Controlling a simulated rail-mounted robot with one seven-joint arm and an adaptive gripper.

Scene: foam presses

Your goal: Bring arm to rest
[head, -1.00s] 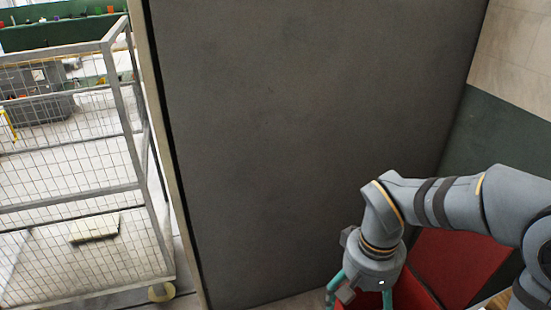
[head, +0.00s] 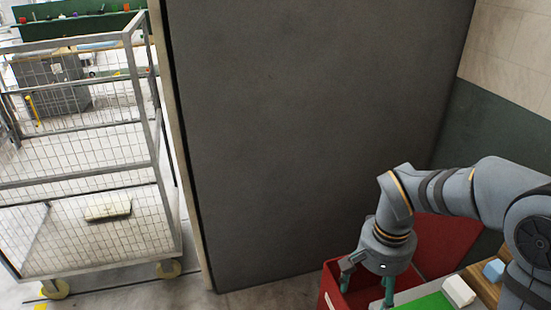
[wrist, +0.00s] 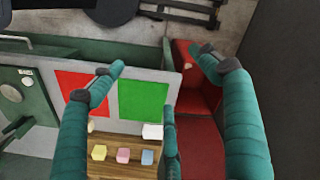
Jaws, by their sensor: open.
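My gripper (head: 366,290) hangs from my bent arm at the lower right of the head view, pointing down. It is open and I see nothing between its fingers. It is over or beside a red bin (head: 330,290); I cannot tell how far inside its rim it reaches. In the wrist view my gripper's teal fingers (wrist: 160,60) are spread apart, with the red bin (wrist: 205,112) behind and between them.
A white block (head: 458,291) and a blue block (head: 494,270) lie near my arm. The wrist view shows a red square (wrist: 78,92), a green square (wrist: 143,100) and several blocks on wood. A wire cart (head: 95,165) and a dark panel (head: 310,130) stand beyond.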

